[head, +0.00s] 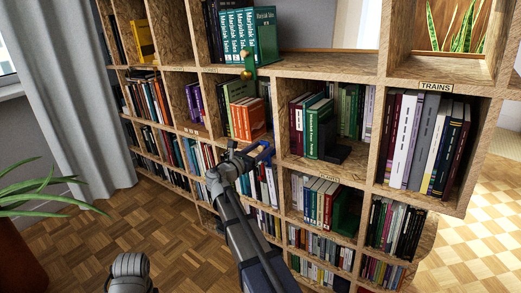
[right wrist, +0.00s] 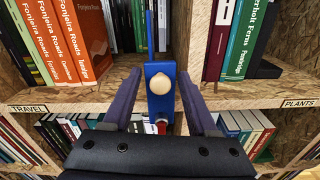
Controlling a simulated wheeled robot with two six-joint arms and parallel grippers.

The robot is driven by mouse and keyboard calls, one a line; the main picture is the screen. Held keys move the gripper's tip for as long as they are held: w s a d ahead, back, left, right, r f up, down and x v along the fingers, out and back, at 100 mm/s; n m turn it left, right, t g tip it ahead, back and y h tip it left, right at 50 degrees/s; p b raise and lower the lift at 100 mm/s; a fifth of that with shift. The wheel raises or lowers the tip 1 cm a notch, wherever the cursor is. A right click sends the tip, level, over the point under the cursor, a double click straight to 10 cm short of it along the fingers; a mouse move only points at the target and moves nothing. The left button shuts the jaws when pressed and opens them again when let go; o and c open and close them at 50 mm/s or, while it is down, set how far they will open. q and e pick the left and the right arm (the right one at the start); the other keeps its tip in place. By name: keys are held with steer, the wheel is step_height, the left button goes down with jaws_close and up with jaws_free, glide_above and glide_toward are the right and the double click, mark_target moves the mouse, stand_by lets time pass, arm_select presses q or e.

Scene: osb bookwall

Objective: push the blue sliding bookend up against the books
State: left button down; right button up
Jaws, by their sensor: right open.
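The blue sliding bookend (right wrist: 160,72) shows in the right wrist view as a thin upright plate and a base with a round cream knob. It sits at the shelf's front edge. In the head view only a small blue part (head: 265,150) shows beside my right gripper (head: 243,150). That gripper is open, with one finger on each side of the knob in the wrist view (right wrist: 160,88); I cannot tell whether it touches. The orange Fonjeira Roads books (right wrist: 75,40) stand left of the bookend, with a gap between. They also show in the head view (head: 247,119).
A wooden divider (right wrist: 200,35) stands to the right of the bookend. Beyond it are the green and red books (right wrist: 240,40) above the PLANTS label (right wrist: 299,103). A shelf of books (right wrist: 240,130) lies below. A potted plant (head: 35,190) stands at the left.

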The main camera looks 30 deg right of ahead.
jaws_close()
stand_by(0.5)
